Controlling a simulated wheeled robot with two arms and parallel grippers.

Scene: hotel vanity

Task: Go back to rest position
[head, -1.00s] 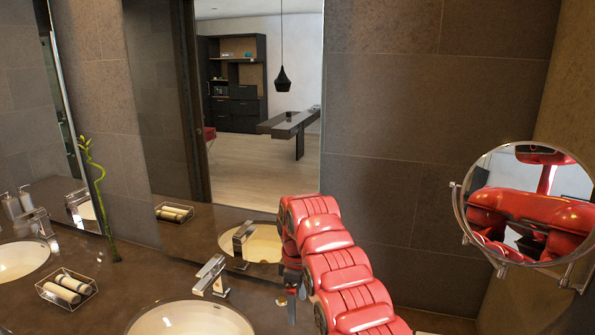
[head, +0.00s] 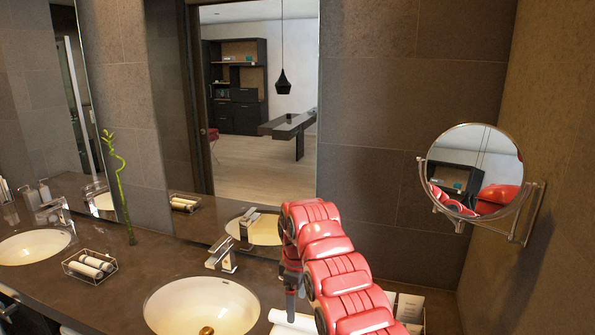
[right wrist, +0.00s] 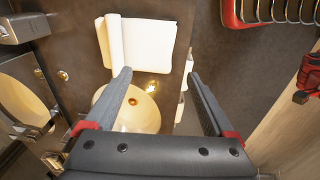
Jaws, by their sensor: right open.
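My right gripper (head: 291,303) hangs at the end of my red right arm, above the counter to the right of the nearer sink (head: 203,305). In the right wrist view its two grey fingers (right wrist: 158,73) are spread apart with nothing between them. A white sheet or towel with a rolled edge (right wrist: 160,45) lies beyond the fingertips, apart from them. A white roll also shows below the gripper in the head view (head: 294,321). My left gripper is not in view.
The dark counter (head: 160,262) carries a wire basket of rolled towels (head: 90,266), a bamboo stalk (head: 121,185), a faucet (head: 222,254) and a farther sink (head: 34,245). A round mirror (head: 473,170) juts from the wall at right. A large wall mirror (head: 262,150) stands behind.

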